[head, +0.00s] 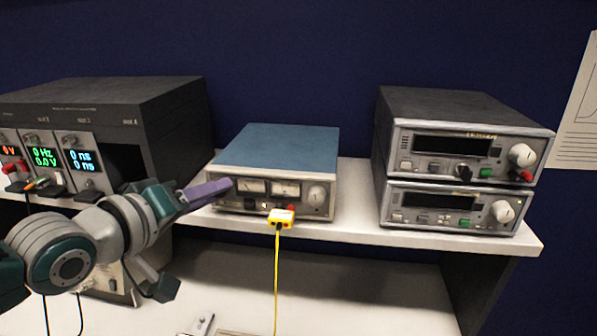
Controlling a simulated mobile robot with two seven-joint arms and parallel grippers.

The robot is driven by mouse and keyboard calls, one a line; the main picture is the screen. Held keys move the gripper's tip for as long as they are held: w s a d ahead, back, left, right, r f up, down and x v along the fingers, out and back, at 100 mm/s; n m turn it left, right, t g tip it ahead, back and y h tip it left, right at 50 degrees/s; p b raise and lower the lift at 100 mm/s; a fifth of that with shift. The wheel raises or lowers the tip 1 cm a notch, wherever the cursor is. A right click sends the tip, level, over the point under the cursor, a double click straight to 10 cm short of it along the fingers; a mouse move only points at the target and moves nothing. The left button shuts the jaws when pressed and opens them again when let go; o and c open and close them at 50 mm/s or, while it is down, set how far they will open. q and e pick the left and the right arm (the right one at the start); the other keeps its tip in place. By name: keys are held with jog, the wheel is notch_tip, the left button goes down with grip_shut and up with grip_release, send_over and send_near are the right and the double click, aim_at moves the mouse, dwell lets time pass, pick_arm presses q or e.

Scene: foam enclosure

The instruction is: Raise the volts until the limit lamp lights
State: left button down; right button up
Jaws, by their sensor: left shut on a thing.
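The blue-topped power supply (276,148) stands on the shelf in the middle of the head view. Its front has two analog meters, a left one (251,186) and a right one (286,189), and a right knob (316,196). My left gripper (217,189) reaches in from the left, its purple fingers shut on the supply's left knob (226,185), which they partly hide. A small reddish spot (264,206) shows low on the front; I cannot tell whether it is a lit lamp. The meter needles are too small to read. My right gripper is out of view.
A yellow plug (282,215) with a hanging yellow cable (276,275) sits at the supply's front. Two stacked grey instruments (462,128) stand at right, and a dark modular rack (165,110) at left. The shelf (355,215) is clear between the supply and the stack.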

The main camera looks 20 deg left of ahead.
pick_arm(q)
jog(key=shift+d+r+m+g+y+p, duration=0.15)
jog(key=shift+m+g+y+p, duration=0.25)
jog(key=shift+m+y+p, duration=0.75)
jog(key=shift+d+m+g+y+p, duration=0.15)
jog(key=shift+m+g+y+p, duration=0.45)
jog(key=shift+m+p, duration=0.95)
jog(key=shift+m+y+b, duration=0.25)
jog(key=shift+m+b, duration=0.1)
jog(key=shift+m, duration=0.05)
jog(key=c, duration=0.6)
grip_release()
